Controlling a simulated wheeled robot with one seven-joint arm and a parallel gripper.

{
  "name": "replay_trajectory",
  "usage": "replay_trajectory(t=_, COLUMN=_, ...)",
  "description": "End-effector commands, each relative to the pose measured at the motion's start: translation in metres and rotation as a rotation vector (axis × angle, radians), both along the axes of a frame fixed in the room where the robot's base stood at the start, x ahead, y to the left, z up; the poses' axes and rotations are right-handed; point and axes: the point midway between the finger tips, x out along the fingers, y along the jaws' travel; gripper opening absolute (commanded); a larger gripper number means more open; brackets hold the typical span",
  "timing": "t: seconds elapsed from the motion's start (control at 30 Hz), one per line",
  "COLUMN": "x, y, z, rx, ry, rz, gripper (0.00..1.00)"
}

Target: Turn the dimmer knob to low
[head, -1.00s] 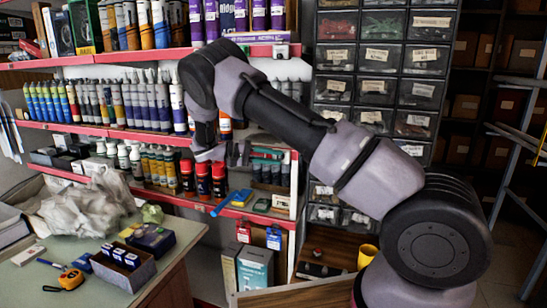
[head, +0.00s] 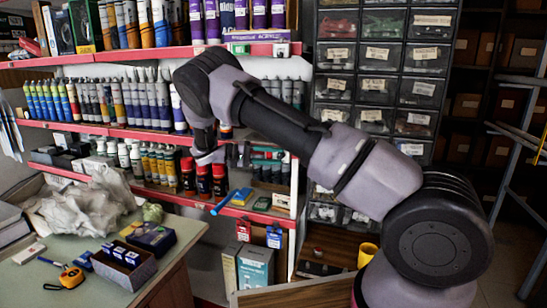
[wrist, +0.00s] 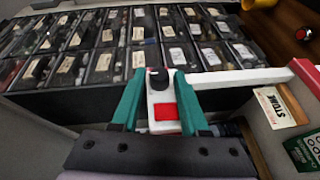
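The dimmer is a narrow white box with a black round knob (wrist: 158,78) and a red square patch (wrist: 166,111) below it, in the middle of the wrist view. My gripper (wrist: 159,73) has two teal fingers, one on each side of the knob. The fingers are apart, and a gap shows between the left finger and the knob. I cannot make out a low mark or the knob's setting. In the head view my arm bends down by the shelves, and the dimmer is too small there to tell clearly.
A black drawer cabinet (head: 376,57) stands beyond the shelf end. A label sign (wrist: 272,105) is close on the right in the wrist view. Spray cans (head: 203,181) and a blue-and-yellow tool (head: 240,197) crowd the shelf. A cluttered table (head: 185,240) stands at front left.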

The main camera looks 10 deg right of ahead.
Motion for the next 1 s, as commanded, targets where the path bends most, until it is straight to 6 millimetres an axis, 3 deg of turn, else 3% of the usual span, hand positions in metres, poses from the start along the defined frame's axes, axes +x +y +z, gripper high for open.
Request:
replay_trajectory(t=0.23, x=0.002, y=0.015, z=0.001, rx=0.000, ry=-0.001, rz=0.002, gripper=0.44)
replay_trajectory(t=0.5, x=0.009, y=0.069, z=0.006, rx=-0.002, ry=-0.003, rz=0.004, gripper=0.44)
replay_trajectory(t=0.7, x=0.012, y=0.098, z=0.009, rx=-0.002, ry=-0.002, rz=0.002, gripper=0.44)
replay_trajectory(t=1.0, x=0.013, y=0.107, z=0.010, rx=0.000, ry=0.000, rz=0.000, gripper=0.44)
